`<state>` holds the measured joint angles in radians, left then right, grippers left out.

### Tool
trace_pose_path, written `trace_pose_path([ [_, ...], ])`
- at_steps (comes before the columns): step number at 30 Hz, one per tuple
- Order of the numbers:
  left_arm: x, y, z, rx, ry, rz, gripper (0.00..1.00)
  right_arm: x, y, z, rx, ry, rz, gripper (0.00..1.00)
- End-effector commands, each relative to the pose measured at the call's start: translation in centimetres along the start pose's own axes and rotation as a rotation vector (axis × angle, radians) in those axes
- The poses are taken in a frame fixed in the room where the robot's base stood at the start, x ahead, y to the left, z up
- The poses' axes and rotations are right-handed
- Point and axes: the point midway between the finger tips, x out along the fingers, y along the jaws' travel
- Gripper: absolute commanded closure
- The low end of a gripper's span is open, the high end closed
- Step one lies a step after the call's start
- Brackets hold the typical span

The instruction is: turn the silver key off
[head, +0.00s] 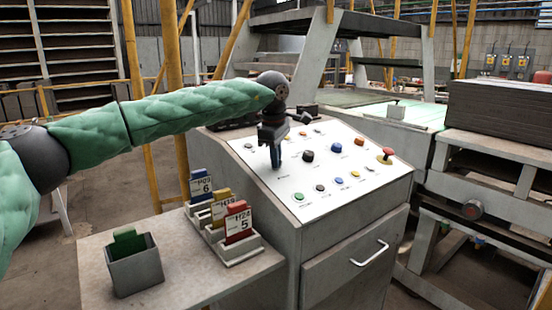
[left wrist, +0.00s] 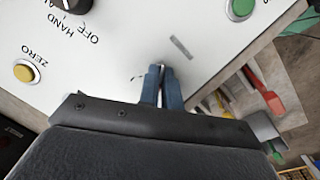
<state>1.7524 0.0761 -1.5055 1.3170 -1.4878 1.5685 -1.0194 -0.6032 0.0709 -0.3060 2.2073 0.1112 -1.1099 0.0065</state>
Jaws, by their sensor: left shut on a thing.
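My left gripper (head: 276,163) reaches down from above to the left part of the white sloping control panel (head: 322,184). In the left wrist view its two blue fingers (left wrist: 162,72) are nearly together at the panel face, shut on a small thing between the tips. This is likely the silver key, of which at most a pale sliver shows. The fingers hide the rest, so its turn angle cannot be told. My right gripper is not in view.
The panel also bears a black knob (left wrist: 72,4) marked HAND and OFF, a yellow ZERO button (left wrist: 26,71), a green button (left wrist: 240,8) and a red-topped lever (head: 386,154). Tag holders (head: 236,247) and a grey bin (head: 135,266) stand on the lower table at left.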

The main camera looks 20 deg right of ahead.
Motion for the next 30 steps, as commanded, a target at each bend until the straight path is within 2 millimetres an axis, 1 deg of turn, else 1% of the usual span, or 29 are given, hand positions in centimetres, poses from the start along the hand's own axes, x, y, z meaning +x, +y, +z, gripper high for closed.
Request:
trace_pose_path([
  [1,0.5,-0.1,0.1,0.002,-0.001,-0.006,0.93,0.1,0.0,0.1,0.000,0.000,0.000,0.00],
  [4,0.5,-0.1,0.1,0.002,-0.001,-0.006,0.73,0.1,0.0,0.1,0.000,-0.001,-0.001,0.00],
  [13,0.3,-0.1,0.1,0.001,0.000,-0.003,0.73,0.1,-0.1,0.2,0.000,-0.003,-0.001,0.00],
  [17,-0.4,0.0,0.0,0.001,0.001,-0.002,0.73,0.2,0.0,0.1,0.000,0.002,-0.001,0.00],
  [20,-1.6,0.0,0.0,0.001,0.002,-0.002,0.73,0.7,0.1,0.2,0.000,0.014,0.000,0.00],
  [27,-5.2,0.1,0.0,0.001,0.000,-0.003,0.73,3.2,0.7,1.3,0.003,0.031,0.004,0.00],
  [30,-6.3,0.1,0.0,0.001,0.000,-0.005,0.73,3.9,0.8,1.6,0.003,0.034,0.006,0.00],
])
